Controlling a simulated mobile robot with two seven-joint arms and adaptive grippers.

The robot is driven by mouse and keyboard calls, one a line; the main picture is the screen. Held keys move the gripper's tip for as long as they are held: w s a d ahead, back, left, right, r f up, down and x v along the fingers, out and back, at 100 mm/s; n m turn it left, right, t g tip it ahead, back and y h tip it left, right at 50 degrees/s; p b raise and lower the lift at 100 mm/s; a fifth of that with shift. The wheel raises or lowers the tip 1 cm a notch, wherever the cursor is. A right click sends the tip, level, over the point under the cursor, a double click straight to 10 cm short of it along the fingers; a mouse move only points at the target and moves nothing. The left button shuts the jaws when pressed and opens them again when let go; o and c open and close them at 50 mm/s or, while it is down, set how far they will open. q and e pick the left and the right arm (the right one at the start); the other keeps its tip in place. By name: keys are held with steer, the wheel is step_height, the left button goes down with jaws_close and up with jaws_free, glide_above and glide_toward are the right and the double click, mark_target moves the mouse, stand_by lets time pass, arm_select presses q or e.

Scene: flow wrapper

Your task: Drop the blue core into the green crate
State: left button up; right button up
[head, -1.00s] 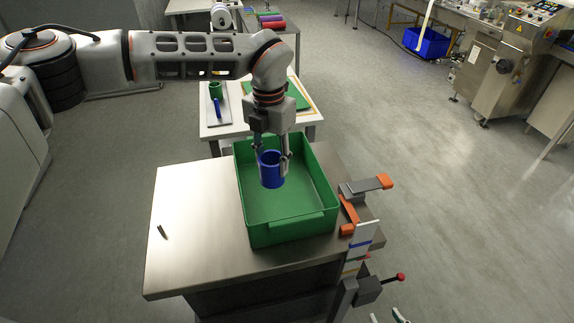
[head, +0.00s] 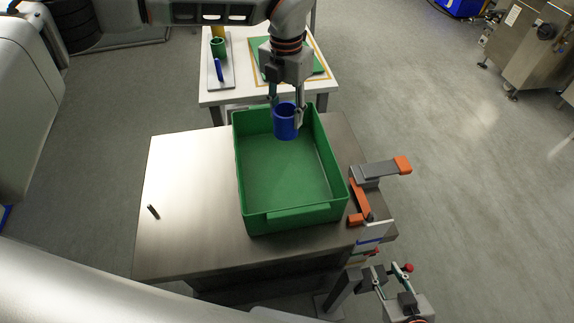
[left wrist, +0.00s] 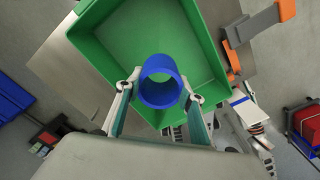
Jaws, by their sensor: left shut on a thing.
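My left gripper (head: 287,118) is shut on the blue core (head: 286,124), a short hollow cylinder. It holds the core above the far part of the green crate (head: 290,217), clear of the crate's floor. In the left wrist view, the blue core (left wrist: 160,92) sits between the two fingertips, with its open end showing. The green crate (left wrist: 205,45) lies below it, and its visible floor is empty. My right gripper (head: 380,281) is low at the right of the head view, beside the table, with its fingers apart and nothing between them.
The crate stands on a steel table (head: 190,190). A grey and orange bracket (head: 378,172) stands close to its right side. A small dark peg (head: 153,212) lies on the clear left part. A white table (head: 215,97) behind holds a green core (head: 218,47) and a green mat.

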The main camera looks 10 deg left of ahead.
arm_select(q)
step_height(320, 180, down, 3)
steer(key=shift+w+b, duration=0.1)
steer(key=shift+b, duration=0.65)
steer(key=o, duration=1.1)
steer(key=shift+r, duration=0.1)
step_height(320, 180, up, 12)
steer(key=shift+f, duration=0.1)
